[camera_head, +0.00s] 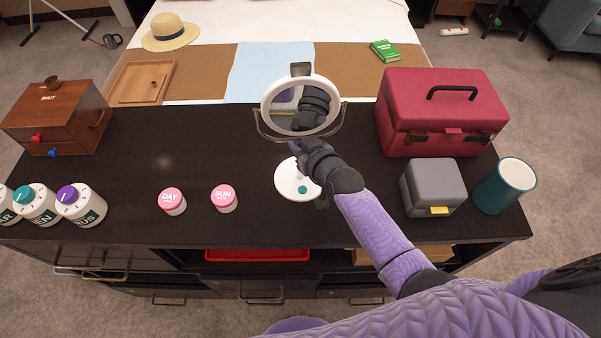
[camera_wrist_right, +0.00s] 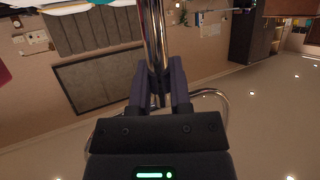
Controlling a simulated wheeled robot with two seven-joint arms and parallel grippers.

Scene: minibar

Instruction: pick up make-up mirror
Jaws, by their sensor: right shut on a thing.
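The make-up mirror (camera_head: 268,118) has a round white rim, a chrome bracket and a round white base (camera_head: 286,186) with a teal button. It is upright at the middle of the dark counter. I cannot tell whether its base touches the counter. My right gripper (camera_head: 297,150) is at the stem, between the mirror head and the base. In the right wrist view its two fingers (camera_wrist_right: 160,88) are shut on the chrome stem (camera_wrist_right: 153,35). My right forearm hides part of the base. My left gripper is not in view.
A red case (camera_head: 440,95), a grey box (camera_head: 432,187) and a teal cup (camera_head: 503,186) stand right of the mirror. Two pink-lidded jars (camera_head: 172,202) (camera_head: 224,198) and several dial-topped bottles (camera_head: 84,206) stand left. A wooden box (camera_head: 55,118) is at far left. The counter between is clear.

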